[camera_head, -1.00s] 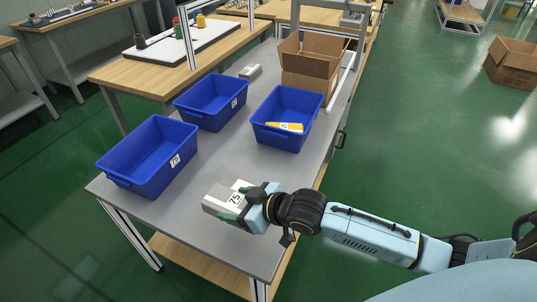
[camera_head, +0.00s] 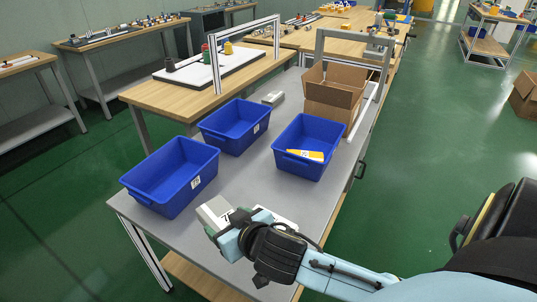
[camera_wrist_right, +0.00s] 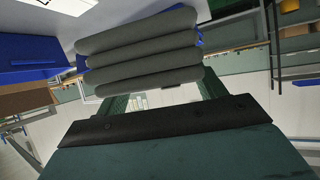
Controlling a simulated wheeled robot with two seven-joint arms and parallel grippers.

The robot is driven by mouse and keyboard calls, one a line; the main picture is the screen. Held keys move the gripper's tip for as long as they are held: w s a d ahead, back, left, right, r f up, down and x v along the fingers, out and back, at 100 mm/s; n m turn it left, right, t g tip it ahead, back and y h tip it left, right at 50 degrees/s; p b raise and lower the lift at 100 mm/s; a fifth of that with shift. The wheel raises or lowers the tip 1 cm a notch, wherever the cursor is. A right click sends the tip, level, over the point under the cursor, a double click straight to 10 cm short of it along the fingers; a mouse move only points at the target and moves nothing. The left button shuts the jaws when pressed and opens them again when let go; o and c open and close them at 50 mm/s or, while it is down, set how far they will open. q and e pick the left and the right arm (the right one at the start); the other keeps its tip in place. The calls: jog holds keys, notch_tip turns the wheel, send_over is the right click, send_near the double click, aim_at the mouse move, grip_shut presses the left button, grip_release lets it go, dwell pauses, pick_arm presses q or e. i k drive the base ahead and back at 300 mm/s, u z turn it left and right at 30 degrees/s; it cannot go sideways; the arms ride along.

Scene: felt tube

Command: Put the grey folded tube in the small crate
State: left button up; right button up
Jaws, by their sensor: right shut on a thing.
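The grey folded tube (camera_head: 213,211) is in my right gripper (camera_head: 226,224), above the near part of the grey table. In the right wrist view the tube (camera_wrist_right: 140,50) shows as stacked grey folds between the shut fingers. Three blue crates stand on the table: one at front left (camera_head: 158,194), one at the back (camera_head: 237,132) and one at right (camera_head: 297,165). The right crate holds a yellow-and-white tube (camera_head: 305,155); the other two look empty. I cannot tell surely which is the small crate. My left gripper is out of view.
An open cardboard box (camera_head: 331,105) stands behind the right crate. A small grey item (camera_head: 272,98) lies near the back crate. A white card (camera_head: 285,224) lies on the table beside my gripper. Bare table lies between my gripper and the crates.

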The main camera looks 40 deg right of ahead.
aim_at(313, 149)
jog(key=u, duration=2.85)
jog(key=k, duration=2.7)
jog(key=z, duration=2.25)
jog(key=i, duration=0.5)
jog(key=u, duration=0.05)
